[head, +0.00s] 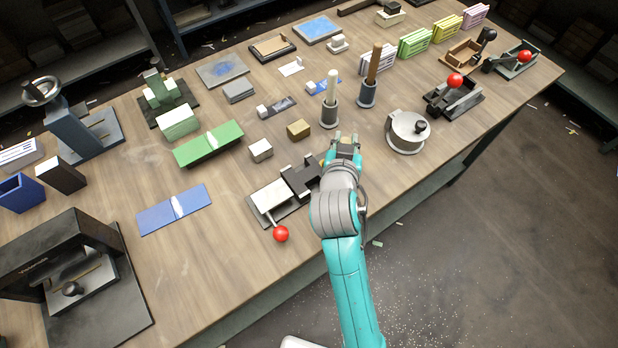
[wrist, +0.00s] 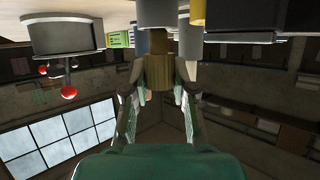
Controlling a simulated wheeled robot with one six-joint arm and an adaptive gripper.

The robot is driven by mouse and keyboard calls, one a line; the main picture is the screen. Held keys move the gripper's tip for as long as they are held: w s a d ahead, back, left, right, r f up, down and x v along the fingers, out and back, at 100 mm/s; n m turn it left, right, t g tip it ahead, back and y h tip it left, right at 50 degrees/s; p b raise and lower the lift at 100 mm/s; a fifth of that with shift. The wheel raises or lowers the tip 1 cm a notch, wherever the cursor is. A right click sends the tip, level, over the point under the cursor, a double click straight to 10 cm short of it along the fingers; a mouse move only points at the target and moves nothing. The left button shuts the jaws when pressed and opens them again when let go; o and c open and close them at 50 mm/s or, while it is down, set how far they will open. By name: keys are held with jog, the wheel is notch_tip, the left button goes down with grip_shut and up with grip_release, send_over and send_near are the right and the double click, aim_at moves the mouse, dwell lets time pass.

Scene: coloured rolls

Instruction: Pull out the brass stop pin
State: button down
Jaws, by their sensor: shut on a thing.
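My gripper (head: 345,141) is low over the table's front part, just right of a black-and-white device with a red-balled lever (head: 268,195). In the wrist view its fingers (wrist: 157,92) are closed on a dull brass-coloured piece, which I take to be the brass stop pin (wrist: 158,72). A small bit of the piece shows between the fingers in the head view. The device's black block (head: 300,178) is close to the gripper's left side, partly hidden by my wrist. I cannot tell whether the pin still touches the device.
Two dark cups with upright rods (head: 329,115) (head: 367,93) stand just beyond my gripper. A round grey pot (head: 406,132) is to its right. A tan block (head: 299,129) and a white block (head: 260,150) lie to the left. Bare tabletop separates several of these.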

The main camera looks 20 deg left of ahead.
aim_at(346, 141)
jog(key=shift+r, duration=1.85)
jog(key=shift+r, duration=0.1)
